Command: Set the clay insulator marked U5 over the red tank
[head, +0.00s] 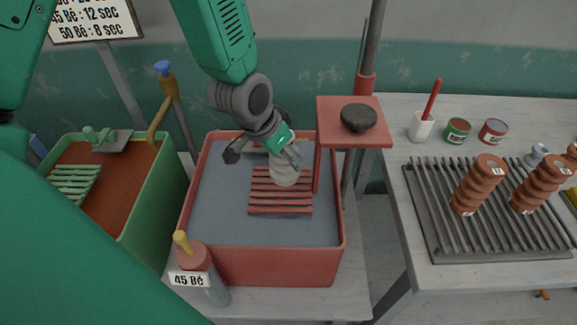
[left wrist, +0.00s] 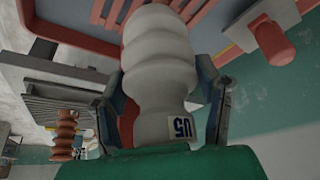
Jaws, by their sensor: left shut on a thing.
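A pale grey-white ribbed clay insulator (head: 284,170) is over the red tank (head: 275,262). In the left wrist view the insulator (left wrist: 158,60) bears a label reading U5. My left gripper (head: 268,155) is shut on it, with a finger on each side in the left wrist view (left wrist: 165,112). The tank holds grey liquid and a red slatted rack (head: 280,205) below the insulator. I cannot tell the exact gap between insulator and rack. My right gripper is not in view.
A small red stand (head: 374,141) with a dark lump (head: 358,117) rises at the tank's right edge. A green tank (head: 155,205) is on the left.

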